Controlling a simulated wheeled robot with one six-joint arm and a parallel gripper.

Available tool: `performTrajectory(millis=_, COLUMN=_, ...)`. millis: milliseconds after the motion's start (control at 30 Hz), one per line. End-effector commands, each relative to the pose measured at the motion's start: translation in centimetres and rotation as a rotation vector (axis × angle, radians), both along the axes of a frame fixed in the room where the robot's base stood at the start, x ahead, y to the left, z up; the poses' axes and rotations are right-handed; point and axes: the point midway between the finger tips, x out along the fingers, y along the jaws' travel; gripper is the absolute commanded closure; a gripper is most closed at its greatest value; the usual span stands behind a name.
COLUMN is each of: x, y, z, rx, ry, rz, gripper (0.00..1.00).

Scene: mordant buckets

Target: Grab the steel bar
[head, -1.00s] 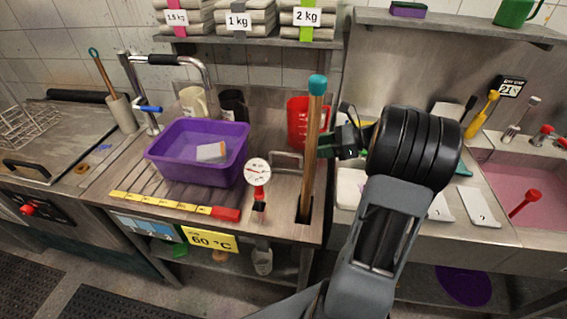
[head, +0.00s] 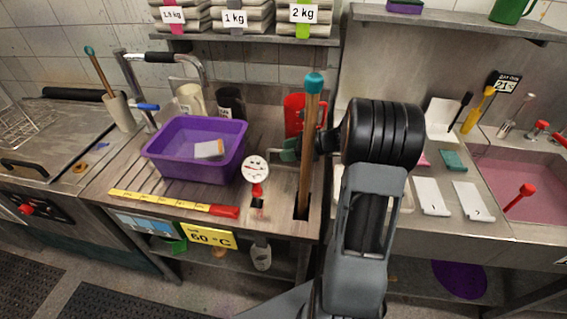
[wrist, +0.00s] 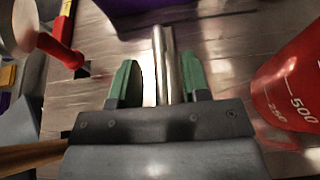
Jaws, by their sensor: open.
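The steel bar (wrist: 160,55) shows in the wrist view as a shiny upright strip, with a second bright strip close beside it. My gripper (wrist: 158,82) has its two green fingers apart, one on each side of the bar. The gap around the bar is visible, and the dark palm hides its near end. In the head view my gripper (head: 289,150) is at the back of the counter, partly hidden behind the wooden pole (head: 309,140). The bar is mostly hidden there.
The teal-topped pole stands upright in a counter slot, close to my wrist. A red measuring jug (head: 293,112) is close behind; it also shows at right in the wrist view (wrist: 292,100). A purple tub (head: 180,165) and a round dial gauge (head: 255,169) are to the left.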

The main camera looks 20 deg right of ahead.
Motion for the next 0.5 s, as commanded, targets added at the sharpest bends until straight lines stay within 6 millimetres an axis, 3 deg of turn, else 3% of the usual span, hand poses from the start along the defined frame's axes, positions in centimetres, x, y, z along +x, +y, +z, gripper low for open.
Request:
performTrajectory(millis=233, x=0.08, y=0.14, z=-0.07, rx=0.000, ry=0.000, rz=0.000, gripper=0.58)
performTrajectory(millis=500, x=0.08, y=0.13, z=-0.05, rx=-0.001, ry=-0.001, rz=0.000, gripper=0.82)
